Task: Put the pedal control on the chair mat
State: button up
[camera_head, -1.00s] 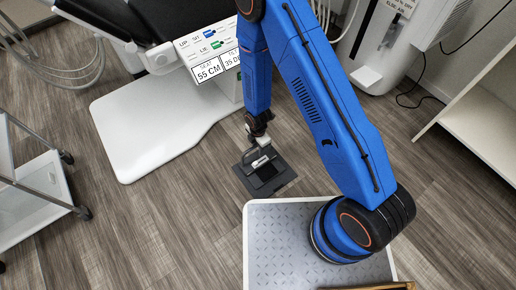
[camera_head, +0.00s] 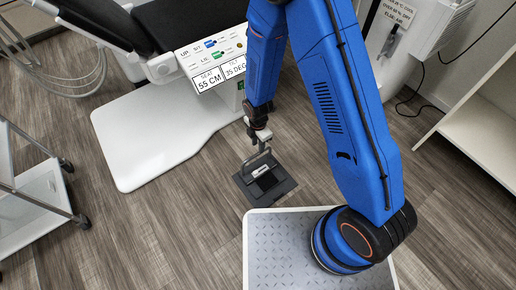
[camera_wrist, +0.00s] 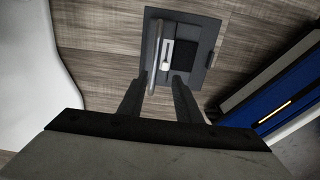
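The pedal control (camera_head: 281,187) is a dark grey plate with an upright looped handle. It lies on the wood floor, right of the chair mat, and shows in the wrist view (camera_wrist: 205,30). The chair mat (camera_head: 140,140) is the smooth white slab under the chair; its bare top shows in the head view, and a white surface fills the left of the wrist view. My gripper (camera_wrist: 161,76) points at the pedal control from above. Its two fingers are apart, with the handle's near end between them, closer to the left finger. I see no grip on it.
The dental chair (camera_head: 165,25) with its display panel stands above the mat. My grey tread-plate base (camera_head: 275,245) is close below the pedal control. A white cart (camera_head: 35,195) stands at left and a white shelf (camera_head: 480,125) at right. Floor between pedal and mat is clear.

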jog(key=shift+r, duration=0.4)
jog(key=d+r+m+t, duration=0.1)
jog(key=d+r+m, duration=0.35)
jog(key=r, duration=0.55)
jog(key=d+r+m, duration=0.3)
jog(key=d+r, duration=0.2)
jog(key=r, duration=0.5)
jog(key=d+r+m+t, duration=0.1)
jog(key=d+r+m, duration=0.3)
jog(key=r, duration=0.5)
jog(key=s+d+r+m+t, duration=0.1)
jog(key=s+d+r+m, duration=0.5)
jog(key=s+r, duration=0.3)
jog(key=s+d+r+m+t, duration=0.1)
jog(key=s+d+r+m, duration=0.6)
jog(key=s, duration=0.4)
jog(key=shift+s+d+r+t, duration=0.3)
jog(key=shift+s+r+t, duration=0.1)
jog(key=shift+r, duration=0.45)
